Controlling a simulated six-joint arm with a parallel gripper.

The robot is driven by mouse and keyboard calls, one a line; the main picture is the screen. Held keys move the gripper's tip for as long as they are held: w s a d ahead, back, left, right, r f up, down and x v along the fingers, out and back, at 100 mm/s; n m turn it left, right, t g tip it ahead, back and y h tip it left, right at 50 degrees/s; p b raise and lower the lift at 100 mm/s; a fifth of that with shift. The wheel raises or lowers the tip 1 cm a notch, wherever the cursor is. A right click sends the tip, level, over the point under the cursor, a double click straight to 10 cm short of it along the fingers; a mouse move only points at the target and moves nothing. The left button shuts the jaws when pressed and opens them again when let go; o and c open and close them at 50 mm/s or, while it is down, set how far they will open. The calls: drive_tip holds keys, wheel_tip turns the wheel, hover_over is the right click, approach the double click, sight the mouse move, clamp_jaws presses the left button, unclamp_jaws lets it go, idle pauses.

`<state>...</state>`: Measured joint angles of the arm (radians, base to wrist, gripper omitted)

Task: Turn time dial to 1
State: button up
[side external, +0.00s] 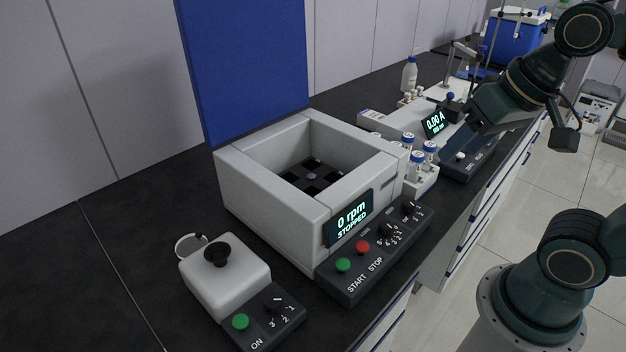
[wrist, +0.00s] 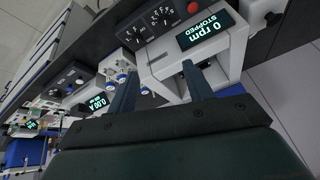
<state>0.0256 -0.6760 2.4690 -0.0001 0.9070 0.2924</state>
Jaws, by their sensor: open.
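The centrifuge (side external: 240,190) has its blue lid (side external: 245,65) raised, and its display (side external: 350,216) reads 0 rpm STOPPED. Its front panel carries a dial (side external: 387,230) beside the red button and another dial (side external: 409,207) farther along. Both have number marks, but their name labels are too small to read, so I cannot tell which is the time dial. In the wrist view the panel dials (wrist: 164,13) show at the top. My gripper (side external: 458,145) is open and empty, above the bench beyond the centrifuge, apart from the dials. Its two fingers (wrist: 158,72) show in the wrist view.
Blue-capped bottles in a white rack (side external: 422,180) stand right beside the centrifuge panel. A device with a 0.00 A display (side external: 433,123) is behind. A small mixer (side external: 225,275) with a green button and its own dial stands at front left. Open floor lies to the right.

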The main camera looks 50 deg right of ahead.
drive_tip(key=w+m, duration=0.2)
drive_tip(key=m, duration=0.3)
drive_tip(key=m+g, duration=0.5)
drive_tip(key=m, duration=2.2)
hover_over(410, 202)
wheel_tip(410, 202, down, 7)
drive_tip(key=shift+f, duration=6.8)
